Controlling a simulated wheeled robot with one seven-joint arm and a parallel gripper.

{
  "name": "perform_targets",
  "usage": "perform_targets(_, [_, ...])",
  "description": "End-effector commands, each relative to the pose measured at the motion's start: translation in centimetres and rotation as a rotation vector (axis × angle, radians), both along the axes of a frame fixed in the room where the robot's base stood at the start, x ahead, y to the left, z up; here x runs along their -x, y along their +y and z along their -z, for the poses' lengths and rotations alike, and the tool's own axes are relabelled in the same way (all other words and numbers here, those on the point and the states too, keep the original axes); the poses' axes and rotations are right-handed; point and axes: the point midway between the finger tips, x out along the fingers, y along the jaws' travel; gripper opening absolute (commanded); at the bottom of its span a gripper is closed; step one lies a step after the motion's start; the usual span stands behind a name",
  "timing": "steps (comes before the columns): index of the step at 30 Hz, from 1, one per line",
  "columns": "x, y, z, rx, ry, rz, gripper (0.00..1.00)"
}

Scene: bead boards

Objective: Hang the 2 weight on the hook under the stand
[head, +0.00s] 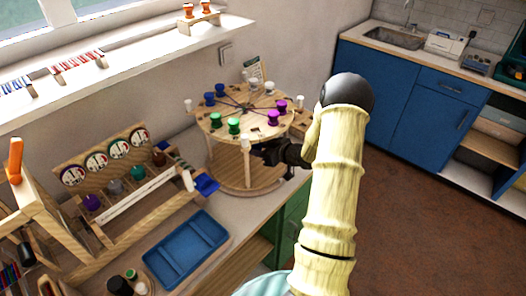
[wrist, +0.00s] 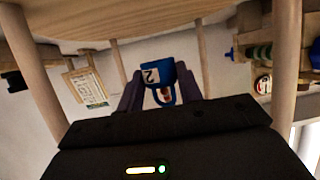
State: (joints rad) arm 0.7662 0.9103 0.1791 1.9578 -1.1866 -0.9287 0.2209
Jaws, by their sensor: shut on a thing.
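The stand is a round wooden disc (head: 235,118) on posts above a round base (head: 247,178), at the counter's corner in the head view. Its underside (wrist: 130,18) spans the top of the wrist view, with posts on both sides. My gripper (head: 272,154) reaches in from the right, between the disc and the base. In the wrist view my gripper (wrist: 160,92) is shut on the blue 2 weight (wrist: 152,77), which has a white label with a 2 and a loop-like part. A small reddish thing shows inside the loop. I cannot make out the hook. The head view hides the weight.
Green, blue, purple and white spools stand on the disc. Posts (wrist: 285,70) stand close on both sides of my gripper. A blue tray (head: 185,247) and a wooden rack with round dials (head: 97,162) are on the counter. Open floor lies right.

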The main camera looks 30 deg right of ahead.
Motion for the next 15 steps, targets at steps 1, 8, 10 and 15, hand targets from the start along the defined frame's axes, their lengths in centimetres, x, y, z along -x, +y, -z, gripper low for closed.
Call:
perform_targets(1, [-0.3, 0.1, 0.0, 0.0, -0.002, 0.0, 0.05])
perform_targets(8, [-1.3, 0.5, 0.0, 0.001, -0.003, -0.001, 0.05])
perform_targets(10, [-1.6, 0.6, 0.1, 0.001, -0.003, -0.001, 0.05])
perform_targets(15, [-2.4, 0.9, 0.1, 0.0, -0.002, 0.0, 0.05])
